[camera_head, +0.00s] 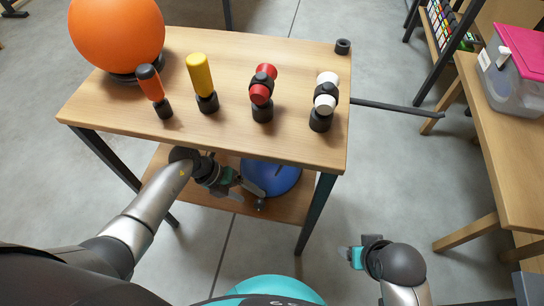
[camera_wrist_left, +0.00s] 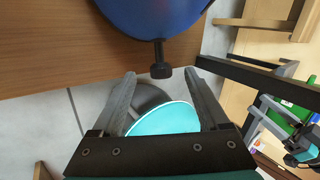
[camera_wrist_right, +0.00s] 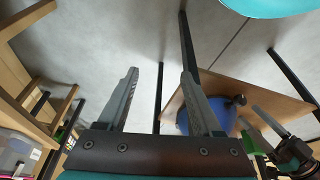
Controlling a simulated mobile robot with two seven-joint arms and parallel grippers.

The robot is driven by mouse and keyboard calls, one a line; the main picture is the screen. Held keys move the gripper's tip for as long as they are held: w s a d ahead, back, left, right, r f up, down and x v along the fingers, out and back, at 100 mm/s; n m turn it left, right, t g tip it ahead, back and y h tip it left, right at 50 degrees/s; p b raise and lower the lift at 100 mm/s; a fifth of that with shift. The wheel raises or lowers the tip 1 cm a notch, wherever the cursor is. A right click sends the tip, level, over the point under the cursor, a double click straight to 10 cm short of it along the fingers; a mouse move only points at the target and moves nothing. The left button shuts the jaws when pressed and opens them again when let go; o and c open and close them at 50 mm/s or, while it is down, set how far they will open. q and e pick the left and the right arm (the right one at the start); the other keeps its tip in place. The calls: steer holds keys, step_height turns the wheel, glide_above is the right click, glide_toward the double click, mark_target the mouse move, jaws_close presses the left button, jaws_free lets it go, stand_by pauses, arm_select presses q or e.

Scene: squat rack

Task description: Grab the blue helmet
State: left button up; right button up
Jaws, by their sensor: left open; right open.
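The blue helmet (camera_head: 272,177) sits on the lower shelf of the wooden table, partly hidden under the tabletop. My left gripper (camera_head: 246,188) is open at the helmet's front left side. In the left wrist view, the helmet (camera_wrist_left: 155,14) fills the top, and its dark knob (camera_wrist_left: 160,60) lies between the open fingertips (camera_wrist_left: 160,74), with nothing visibly gripped. My right gripper (camera_head: 347,254) is open and empty, low to the right of the table. The right wrist view shows the helmet (camera_wrist_right: 218,113) farther off, partly behind a finger.
The tabletop (camera_head: 225,125) holds an orange ball (camera_head: 117,34) and several upright holders with orange, yellow, red and white handles. A dark table leg (camera_head: 317,212) stands right of the helmet. Another table (camera_head: 510,150) with a pink-lidded box (camera_head: 515,85) is at right. Floor between is clear.

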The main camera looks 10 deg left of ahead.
mark_target(256, 202)
arm_select(q)
steer(key=b+x, duration=0.1)
steer(key=x, duration=0.1)
steer(key=s+b+x, duration=0.1)
steer(key=x, duration=0.1)
steer(key=shift+d+f+b, duration=0.15)
steer(key=shift+f+b, duration=0.05)
steer(key=shift+b, duration=0.1)
steer(key=shift+w+d+f, duration=0.1)
steer(key=shift+d+f, duration=0.1)
arm_select(e)
step_height(256, 202, up, 6)
steer(key=t, duration=0.1)
steer(key=shift+r, duration=0.15)
steer(key=shift+w, duration=0.1)
arm_select(q)
jaws_close()
